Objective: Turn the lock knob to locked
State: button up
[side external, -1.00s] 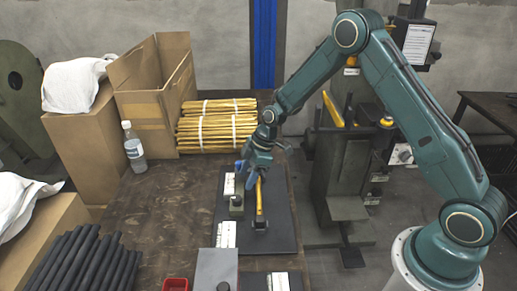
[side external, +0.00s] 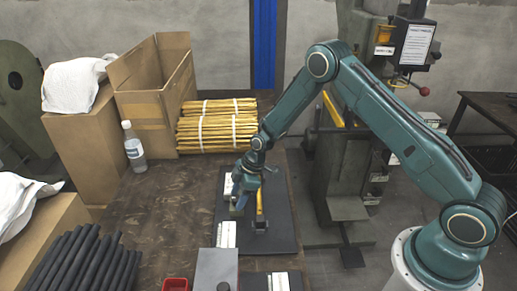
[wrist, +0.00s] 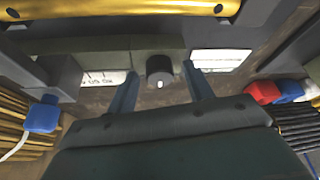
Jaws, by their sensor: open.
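The lock knob (wrist: 159,68), a dark round cylinder with a small white mark, shows at the middle of the wrist view on a green-grey block (wrist: 95,48). My gripper (side external: 240,203) is open over that block on the dark mat (side external: 284,222). In the wrist view its blue fingers stand on either side of the knob, with nothing visibly gripped. I cannot tell whether they touch it. In the side view my gripper mostly hides the knob. White label plates flank the knob, a marked one (wrist: 103,78) left and another (wrist: 218,60) right.
A yellow handle (side external: 260,206) stands just right of my gripper, and a yellow bar (wrist: 125,8) crosses the top of the wrist view. A grey box (side external: 216,268) and red bin (side external: 176,284) are in front. A bottle (side external: 134,148) stands left across clear table.

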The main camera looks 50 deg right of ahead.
jog(key=c, duration=1)
jog(key=shift+m, duration=0.5)
jog(key=m, duration=0.1)
jog(key=m+t+h, duration=0.1)
jog(key=m, duration=0.1)
jog(key=shift+s+a+m, duration=0.15)
jog(key=shift+m, duration=0.15)
jog(key=m+h, duration=0.1)
jog(key=m, duration=0.1)
jog(key=m+t, duration=0.1)
jog(key=m, duration=0.1)
jog(key=shift+a+h, duration=0.15)
jog(key=shift+h, duration=0.25)
jog(key=m+h, duration=0.1)
jog(key=m, duration=0.1)
jog(key=m+h, duration=0.1)
jog(key=m, duration=0.2)
jog(key=shift+a, duration=0.15)
jog(key=shift+m+g+h, duration=0.3)
jog(key=shift+m+h, duration=0.4)
jog(key=shift+m, duration=1.5)
